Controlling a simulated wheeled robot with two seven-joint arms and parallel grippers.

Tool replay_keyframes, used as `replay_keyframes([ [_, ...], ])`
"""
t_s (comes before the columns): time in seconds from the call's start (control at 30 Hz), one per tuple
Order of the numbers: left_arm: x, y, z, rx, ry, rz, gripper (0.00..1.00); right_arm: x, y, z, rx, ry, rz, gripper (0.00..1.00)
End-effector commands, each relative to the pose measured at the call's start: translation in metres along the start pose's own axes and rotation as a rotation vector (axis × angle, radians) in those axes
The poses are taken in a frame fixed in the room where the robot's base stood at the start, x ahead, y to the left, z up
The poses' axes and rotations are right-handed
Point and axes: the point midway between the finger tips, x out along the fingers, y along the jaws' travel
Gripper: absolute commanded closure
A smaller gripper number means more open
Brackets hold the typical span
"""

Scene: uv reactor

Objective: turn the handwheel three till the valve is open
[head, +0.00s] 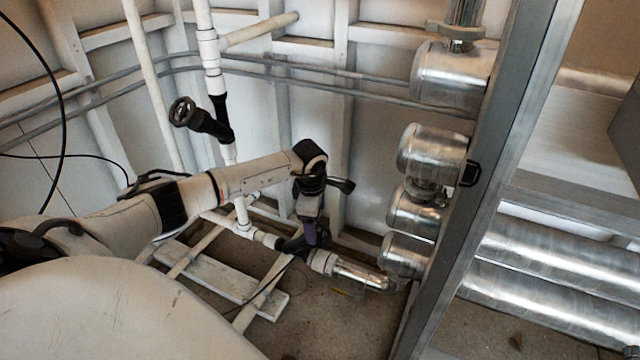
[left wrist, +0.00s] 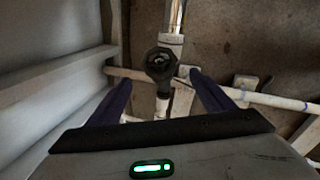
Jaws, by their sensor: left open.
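A black handwheel (left wrist: 160,63) sits on a white pipe ahead of my left gripper in the left wrist view. It shows between the two purple fingers, and neither finger visibly touches it. In the head view my left gripper (head: 309,240) points down at the low pipework, with its fingers close to this dark valve (head: 289,245), which is partly hidden by the gripper. The left gripper is open and empty. I cannot read a number on the wheel or tell the valve's position. My right gripper is not in view.
Another black handwheel (head: 182,112) is on the upright white pipe (head: 208,50) at upper left. Shiny metal-clad pipes (head: 405,255) and a grey steel post (head: 490,170) stand to the right. A white plank (head: 225,275) lies on the floor below my arm.

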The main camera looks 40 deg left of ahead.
Motion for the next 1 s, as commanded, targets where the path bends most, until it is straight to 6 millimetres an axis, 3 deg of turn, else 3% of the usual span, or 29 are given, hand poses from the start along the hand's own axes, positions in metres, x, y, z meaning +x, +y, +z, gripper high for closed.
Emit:
replay_keyframes([
  [0.1,0.028,-0.002,0.001,-0.002,-0.001,-0.001,0.25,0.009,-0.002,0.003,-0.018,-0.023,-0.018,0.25],
  [0.3,0.052,-0.001,0.002,-0.001,-0.003,0.0,0.25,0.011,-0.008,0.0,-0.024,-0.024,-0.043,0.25],
  [0.7,0.059,0.0,0.001,0.0,-0.003,0.001,0.25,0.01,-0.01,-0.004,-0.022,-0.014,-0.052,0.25],
  [0.93,0.059,0.0,0.001,0.0,-0.002,0.001,0.62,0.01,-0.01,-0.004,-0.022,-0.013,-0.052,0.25],
  [1.0,0.059,0.0,0.001,0.0,-0.002,0.001,0.64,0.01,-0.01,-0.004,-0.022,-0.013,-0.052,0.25],
])
